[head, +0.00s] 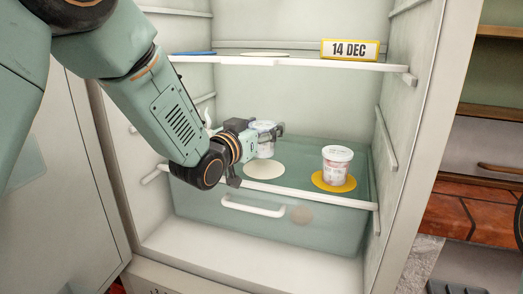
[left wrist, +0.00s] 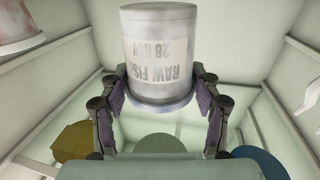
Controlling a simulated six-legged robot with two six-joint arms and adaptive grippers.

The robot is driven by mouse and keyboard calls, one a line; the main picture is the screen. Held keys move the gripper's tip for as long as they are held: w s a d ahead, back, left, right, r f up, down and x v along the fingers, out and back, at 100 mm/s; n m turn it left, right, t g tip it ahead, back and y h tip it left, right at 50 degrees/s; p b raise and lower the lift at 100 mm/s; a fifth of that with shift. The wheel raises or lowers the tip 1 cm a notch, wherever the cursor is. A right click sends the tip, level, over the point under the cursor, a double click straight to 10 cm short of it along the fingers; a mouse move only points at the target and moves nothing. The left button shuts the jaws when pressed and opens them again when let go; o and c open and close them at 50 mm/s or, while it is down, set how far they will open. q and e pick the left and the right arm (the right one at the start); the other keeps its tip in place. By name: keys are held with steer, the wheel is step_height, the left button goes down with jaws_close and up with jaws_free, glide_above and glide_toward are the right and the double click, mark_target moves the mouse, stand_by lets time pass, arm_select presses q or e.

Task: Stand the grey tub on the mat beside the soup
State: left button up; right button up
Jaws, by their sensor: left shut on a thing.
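The grey tub (head: 265,146) is in my left gripper (head: 267,130), inside the fridge above the glass shelf. In the left wrist view the tub (left wrist: 158,55) appears upside down, with a label reading "RAW FISH 28 NOV", and both fingers (left wrist: 160,92) are against its sides. A bare cream round mat (head: 264,170) lies on the shelf just below and in front of the tub. I cannot tell whether the tub touches the shelf. To its right, a white-lidded cup (head: 337,164), probably the soup, stands on a yellow mat (head: 320,184); its label is unreadable. My right gripper is out of view.
An upper shelf (head: 300,64) crosses above my gripper. It bears a "14 DEC" sign (head: 350,49), a blue flat piece (head: 194,53) and a pale mat (head: 265,55). A white front rail (head: 310,195) edges the lower shelf, above a translucent drawer (head: 215,213).

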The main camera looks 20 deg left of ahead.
mark_target(265, 144)
arm_select(q)
steer(key=shift+w+f, duration=0.15)
steer(key=shift+f, duration=0.2)
steer(key=shift+d+f, duration=0.2)
steer(key=shift+f, duration=0.05)
steer(key=shift+s+d+f+b, duration=0.15)
steer(key=shift+f+b, duration=0.15)
steer(key=shift+f, duration=0.25)
steer(key=shift+s+d+f+b, duration=0.15)
steer(key=shift+f+b, duration=0.1)
steer(key=shift+f, duration=0.25)
steer(key=shift+a+f, duration=0.25)
steer(key=shift+f, duration=0.05)
steer(key=shift+w+a+f, duration=0.1)
steer(key=shift+w+a, duration=0.1)
steer(key=shift+w, duration=0.1)
steer(key=shift+s+d, duration=0.15)
steer(key=shift+d, duration=0.05)
steer(key=o, duration=0.9)
steer(key=shift+s, duration=0.1)
steer(key=shift+c, duration=0.2)
steer(key=o, duration=0.4)
steer(key=shift+a+f, duration=0.15)
steer(key=shift+f, duration=0.05)
steer(key=shift+o, duration=0.2)
steer(key=shift+r, duration=0.1)
